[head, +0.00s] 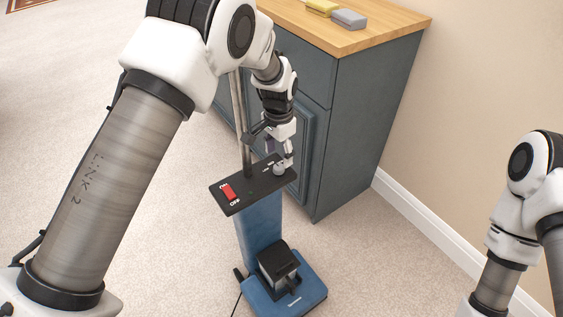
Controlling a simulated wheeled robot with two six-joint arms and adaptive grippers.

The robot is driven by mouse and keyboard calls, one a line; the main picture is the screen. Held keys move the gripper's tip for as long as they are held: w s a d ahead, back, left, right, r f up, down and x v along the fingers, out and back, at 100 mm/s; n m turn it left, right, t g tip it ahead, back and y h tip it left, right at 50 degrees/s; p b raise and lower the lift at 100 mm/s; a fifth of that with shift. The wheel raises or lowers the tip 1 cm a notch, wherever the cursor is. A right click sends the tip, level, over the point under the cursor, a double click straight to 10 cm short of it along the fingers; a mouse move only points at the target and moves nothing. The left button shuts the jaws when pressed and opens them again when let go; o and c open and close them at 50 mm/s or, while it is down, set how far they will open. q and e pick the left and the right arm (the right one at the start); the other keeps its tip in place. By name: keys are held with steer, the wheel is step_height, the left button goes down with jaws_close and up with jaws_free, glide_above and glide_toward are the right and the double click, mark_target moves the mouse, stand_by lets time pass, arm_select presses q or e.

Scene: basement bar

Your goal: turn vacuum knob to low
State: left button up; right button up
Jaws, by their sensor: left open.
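A blue upright vacuum (262,232) stands on the carpet in front of a cabinet. Its black control panel (250,191) has a red on/off switch (229,192) on the left and a small grey knob (279,170) on the right. My left gripper (279,154) points down just above the knob, open. One fingertip looks very close to the knob; I cannot tell whether they touch. The knob's pointer direction and the small markings beside it are too small to read. My right gripper is out of view; only part of that arm shows at the right.
The dark blue-grey cabinet (355,125) with a wooden top (358,40) stands right behind the vacuum. A yellow sponge (323,7) and a grey one (348,19) lie on it. A beige wall with white baseboard (420,225) is at the right. Open carpet lies left.

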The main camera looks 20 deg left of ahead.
mark_target(279, 166)
arm_select(q)
steer(key=f, duration=0.5)
steer(key=shift+w, duration=0.2)
steer(key=shift+a, duration=0.1)
steer(key=shift+s, duration=0.1)
jaws_close()
